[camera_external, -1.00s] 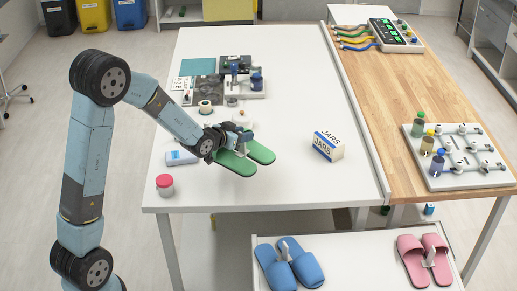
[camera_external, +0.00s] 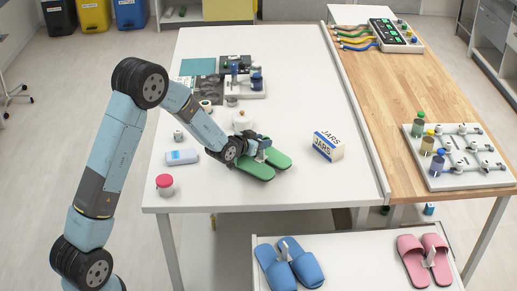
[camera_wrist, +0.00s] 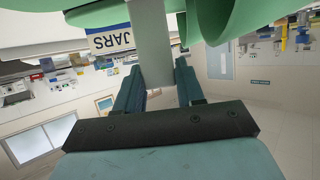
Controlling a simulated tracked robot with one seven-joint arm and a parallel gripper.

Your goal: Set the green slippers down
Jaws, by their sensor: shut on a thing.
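The green slippers (camera_external: 257,170) are at the end of my arm, over the front middle of the white table. They also fill the top of the wrist view (camera_wrist: 225,20). My gripper (camera_external: 262,148) is shut on the slippers, at a pale upright piece between them. In the wrist view my gripper (camera_wrist: 158,80) has this pale piece between its fingers. Whether the soles touch the table is hard to tell. Below the table's front edge, a low white rack (camera_external: 359,250) bears blue slippers (camera_external: 289,264) at left and pink slippers (camera_external: 425,258) at right, with a bare gap between.
The JARS box (camera_external: 328,146) stands right of the green slippers. A red-lidded jar (camera_external: 165,185) and a white-and-blue bottle (camera_external: 182,157) are at left. Several devices stand behind. A wooden bench (camera_external: 440,95) with a valve board (camera_external: 459,156) adjoins at right.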

